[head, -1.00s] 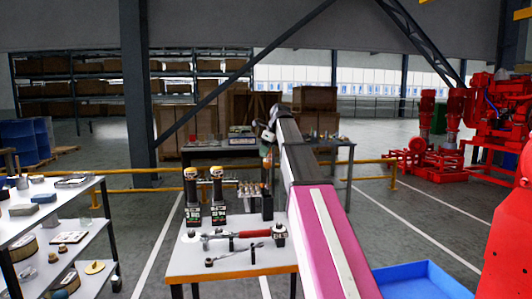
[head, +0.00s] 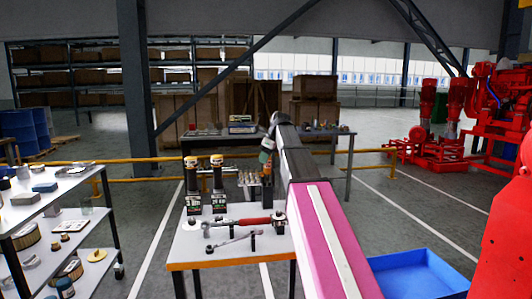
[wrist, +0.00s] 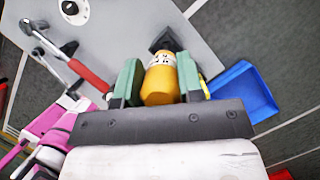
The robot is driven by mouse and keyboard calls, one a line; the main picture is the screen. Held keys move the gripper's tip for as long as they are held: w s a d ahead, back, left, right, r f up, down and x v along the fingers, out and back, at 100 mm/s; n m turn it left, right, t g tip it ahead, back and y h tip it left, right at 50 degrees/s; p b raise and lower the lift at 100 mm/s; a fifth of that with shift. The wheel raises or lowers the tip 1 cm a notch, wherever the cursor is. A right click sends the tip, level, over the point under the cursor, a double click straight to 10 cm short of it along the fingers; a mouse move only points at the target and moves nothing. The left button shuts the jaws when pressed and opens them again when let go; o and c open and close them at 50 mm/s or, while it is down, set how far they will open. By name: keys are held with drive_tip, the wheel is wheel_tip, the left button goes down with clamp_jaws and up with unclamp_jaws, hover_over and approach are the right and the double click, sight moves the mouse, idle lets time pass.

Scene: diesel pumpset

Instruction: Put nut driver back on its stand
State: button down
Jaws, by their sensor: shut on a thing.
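The nut driver (wrist: 162,80) has a yellow handle with a pale printed band. My gripper (wrist: 160,76) is shut on it, with a green finger on each side, in the wrist view. In the head view my gripper (head: 266,152) is above the back right of the white-topped table, and the arm hides much of that area. A black stand (head: 267,187) is just below the gripper. A black holder shape (wrist: 166,38) also shows beyond the handle in the wrist view. The driver's lower end is hidden, so I cannot tell whether it touches the stand.
Two black, yellow-topped tools (head: 217,185) stand left on the table (head: 190,250). A red-handled wrench (head: 240,222) lies on supports in front. A shelf rack (head: 30,212) stands left, a blue tray (head: 420,272) lower right. Red machinery fills the right.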

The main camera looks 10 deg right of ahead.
sight(266, 172)
drive_tip(key=shift+f, duration=3.45)
drive_tip(key=c, duration=0.7)
unclamp_jaws()
drive_tip(key=v, duration=1)
drive_tip(key=shift+s+d+r, duration=0.15)
drive_tip(key=shift+s+r, duration=0.05)
drive_tip(key=shift+r, duration=0.1)
drive_tip(key=shift+s, duration=0.1)
